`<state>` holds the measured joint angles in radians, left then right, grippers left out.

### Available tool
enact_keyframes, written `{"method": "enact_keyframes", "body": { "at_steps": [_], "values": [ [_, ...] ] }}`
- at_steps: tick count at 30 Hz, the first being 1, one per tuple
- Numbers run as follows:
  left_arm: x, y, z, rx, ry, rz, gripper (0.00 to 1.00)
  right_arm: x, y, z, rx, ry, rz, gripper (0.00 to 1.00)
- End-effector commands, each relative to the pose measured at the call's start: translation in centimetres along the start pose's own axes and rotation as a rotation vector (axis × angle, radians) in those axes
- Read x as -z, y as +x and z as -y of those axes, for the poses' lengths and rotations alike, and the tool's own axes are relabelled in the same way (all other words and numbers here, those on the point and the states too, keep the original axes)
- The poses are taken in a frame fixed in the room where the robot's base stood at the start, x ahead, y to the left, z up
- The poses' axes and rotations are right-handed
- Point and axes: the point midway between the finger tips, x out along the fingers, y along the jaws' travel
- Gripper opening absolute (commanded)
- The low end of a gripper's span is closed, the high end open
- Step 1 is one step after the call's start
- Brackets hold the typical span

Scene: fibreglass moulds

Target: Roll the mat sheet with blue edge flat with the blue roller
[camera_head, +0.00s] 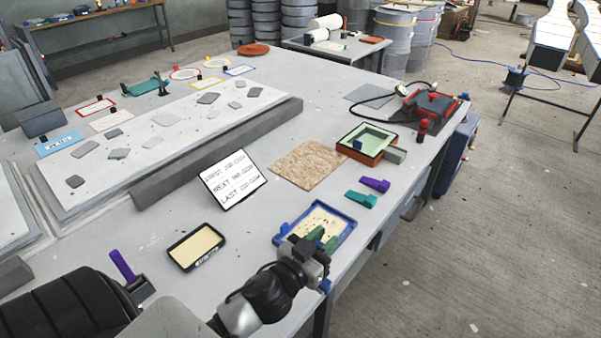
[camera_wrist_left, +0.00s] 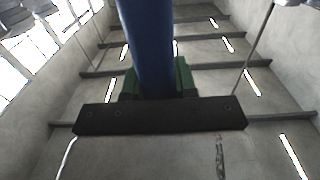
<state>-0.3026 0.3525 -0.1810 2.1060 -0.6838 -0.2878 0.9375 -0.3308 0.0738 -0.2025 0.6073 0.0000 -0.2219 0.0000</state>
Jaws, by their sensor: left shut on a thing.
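The mat sheet with blue edge (camera_head: 326,219) is a tan, dark-speckled sheet inside a raised blue rim, near the table's front right side. My left gripper (camera_head: 322,239) reaches over its near part, and its green fingers cover part of the sheet. In the left wrist view, the gripper (camera_wrist_left: 158,90) is shut on the blue roller (camera_wrist_left: 148,45), whose thick blue shaft stands between the green fingers. The roller's far end is outside that view. In the head view I cannot tell whether the roller touches the sheet. My right gripper is not in view.
A black-framed tan tray (camera_head: 196,246) and a white lettered board (camera_head: 234,179) lie left of the sheet. A brown fibre mat (camera_head: 310,165), green wedge (camera_head: 360,199), purple wedge (camera_head: 375,185) and red-based green mould (camera_head: 367,140) lie beyond. A purple handle (camera_head: 122,265) stands at lower left.

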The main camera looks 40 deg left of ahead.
Motion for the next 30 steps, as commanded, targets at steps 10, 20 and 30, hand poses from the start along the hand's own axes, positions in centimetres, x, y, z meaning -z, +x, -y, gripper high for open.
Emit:
{"method": "enact_keyframes", "body": {
  "at_steps": [10, 20, 30],
  "values": [
    [5.3, 7.8, 9.7, 0.011, -0.002, -0.012, 0.04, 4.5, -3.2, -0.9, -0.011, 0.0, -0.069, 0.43],
    [4.0, 8.5, 10.8, 0.017, -0.007, -0.014, 0.04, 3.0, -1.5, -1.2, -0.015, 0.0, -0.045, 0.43],
    [0.7, 8.5, 10.7, 0.016, -0.007, -0.014, 0.04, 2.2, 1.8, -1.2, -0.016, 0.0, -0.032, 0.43]
  ]
}}
